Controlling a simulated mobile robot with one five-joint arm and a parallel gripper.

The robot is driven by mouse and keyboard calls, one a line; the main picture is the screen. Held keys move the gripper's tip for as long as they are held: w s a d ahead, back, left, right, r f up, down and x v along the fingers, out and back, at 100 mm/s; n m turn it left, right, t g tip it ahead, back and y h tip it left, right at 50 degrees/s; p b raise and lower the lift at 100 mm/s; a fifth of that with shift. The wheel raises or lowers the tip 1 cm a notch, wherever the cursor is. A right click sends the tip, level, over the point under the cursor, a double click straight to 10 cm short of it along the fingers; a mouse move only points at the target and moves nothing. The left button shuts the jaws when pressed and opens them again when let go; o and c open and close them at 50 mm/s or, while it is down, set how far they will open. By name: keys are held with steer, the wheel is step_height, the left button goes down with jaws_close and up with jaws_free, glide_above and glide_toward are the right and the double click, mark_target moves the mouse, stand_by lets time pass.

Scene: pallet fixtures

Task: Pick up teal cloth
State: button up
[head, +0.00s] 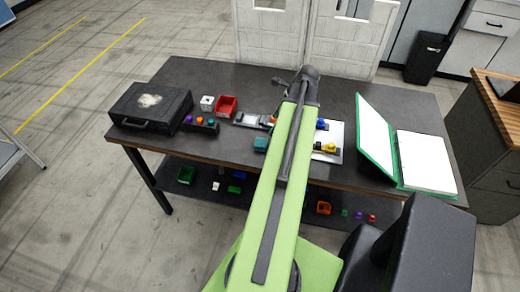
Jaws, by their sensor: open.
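A small teal item (261,144), the only teal-coloured one I make out on the dark table, lies just left of my green arm. It is too small to tell whether it is folded cloth. My arm reaches over the table and hides part of its middle. The dark end of my arm, with my gripper (281,83), is near the table's back edge, well beyond the teal item and apart from it. The fingers are small and hard to make out. My gripper is open, and I see nothing held in it.
A black case (151,106), red bin (227,106), white cube (207,103) and dark holder (200,127) with coloured pieces stand left. Fixtures with blue and yellow parts (327,147) lie right of my arm. An open green binder (378,133) is farther right. Small items fill the lower shelf.

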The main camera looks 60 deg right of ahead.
steer(key=b, duration=0.6)
glide_above(262, 143)
steer(key=s, duration=0.2)
steer(key=f, duration=0.5)
steer(key=d+f, duration=0.1)
steer(key=f, duration=0.2)
steer(key=shift+w+a+f+b, duration=0.1)
steer(key=shift+f+b, duration=0.05)
steer(key=shift+b, duration=0.15)
steer(key=b+x, duration=0.4)
steer(key=x, duration=0.1)
steer(key=shift+f+b, duration=0.1)
steer(key=shift+b, duration=0.3)
steer(key=c, duration=1.4)
